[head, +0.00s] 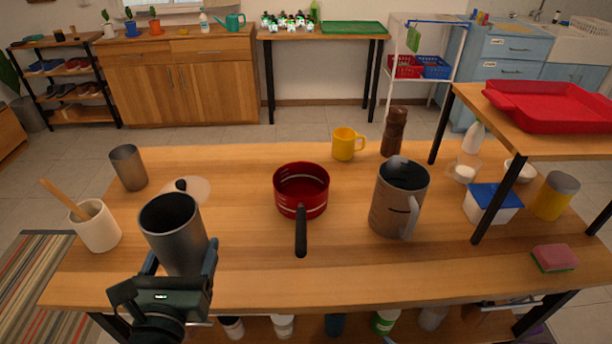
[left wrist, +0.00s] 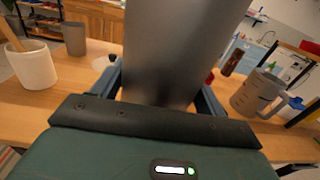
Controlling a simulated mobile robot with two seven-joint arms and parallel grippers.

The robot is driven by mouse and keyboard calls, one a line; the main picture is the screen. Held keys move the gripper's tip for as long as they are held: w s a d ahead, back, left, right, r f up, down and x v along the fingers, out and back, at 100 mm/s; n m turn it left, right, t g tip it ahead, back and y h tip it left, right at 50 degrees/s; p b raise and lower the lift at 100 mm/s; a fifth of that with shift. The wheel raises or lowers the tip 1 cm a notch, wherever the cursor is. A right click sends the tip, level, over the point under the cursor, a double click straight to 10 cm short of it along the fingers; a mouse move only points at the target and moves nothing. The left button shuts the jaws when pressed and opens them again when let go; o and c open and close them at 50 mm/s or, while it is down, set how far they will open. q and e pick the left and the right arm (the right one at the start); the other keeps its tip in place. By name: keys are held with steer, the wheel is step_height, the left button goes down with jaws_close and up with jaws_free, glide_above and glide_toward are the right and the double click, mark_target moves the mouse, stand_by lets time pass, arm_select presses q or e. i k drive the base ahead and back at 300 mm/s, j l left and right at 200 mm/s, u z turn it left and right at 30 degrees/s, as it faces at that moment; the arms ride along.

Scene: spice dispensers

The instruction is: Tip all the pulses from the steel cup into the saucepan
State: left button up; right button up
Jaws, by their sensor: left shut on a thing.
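My left gripper (head: 181,258) is shut on a grey steel cup (head: 176,235), holding it upright near the front left of the table. The cup's wide open mouth faces up, its inside is dark and I cannot make out the pulses. The cup (left wrist: 182,50) fills the middle of the left wrist view, between the fingers. The red saucepan (head: 301,208) stands mid-table, right of the held cup and apart from it, with its black handle pointing to the front. I see no pulses in it. My right gripper is not in view.
A second, smaller metal cup (head: 129,168) stands at the back left, near a white utensil crock (head: 95,227) and a pale lid (head: 197,191). A large grey jug (head: 392,208) stands right of the saucepan; a yellow mug (head: 344,145) is behind. Table between held cup and saucepan is clear.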

mark_target(301, 189)
steer(key=j+z, duration=0.1)
steer(key=z, duration=0.9)
steer(key=j, duration=1.2)
steer(key=z, duration=0.05)
